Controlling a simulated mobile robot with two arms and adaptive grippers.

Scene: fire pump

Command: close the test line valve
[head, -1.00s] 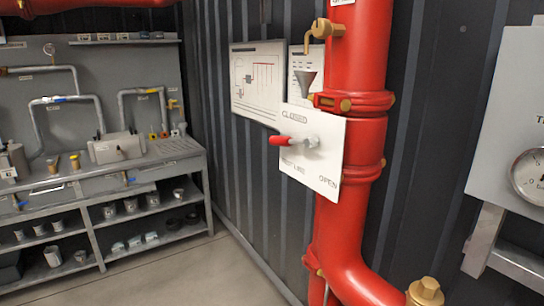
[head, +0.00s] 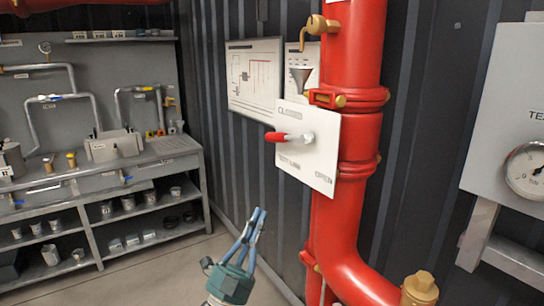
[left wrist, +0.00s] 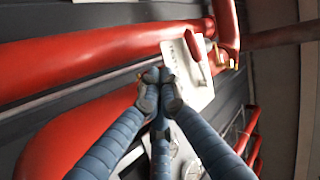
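The test line valve has a red-tipped lever (head: 278,137) on a white plate (head: 325,160) fixed at the red riser pipe. The lever points left, roughly level. The plate reads "CLOSED" at the top, "OPEN" at the lower right and "TEST LINE" at the lower left. My left gripper (head: 260,210) is below the plate, apart from the lever, its blue fingers pointing up. In the left wrist view, the fingertips (left wrist: 161,75) meet with nothing visible between them. The red lever (left wrist: 193,46) and plate (left wrist: 203,98) show beyond them. My right gripper is out of view.
The thick red pipe (head: 352,80) runs down and bends right. A brass valve (head: 318,25) and funnel (head: 301,76) are above the plate. A gauge panel (head: 510,90) stands at right. A workbench (head: 170,150) with shelves is at left. Floor between is clear.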

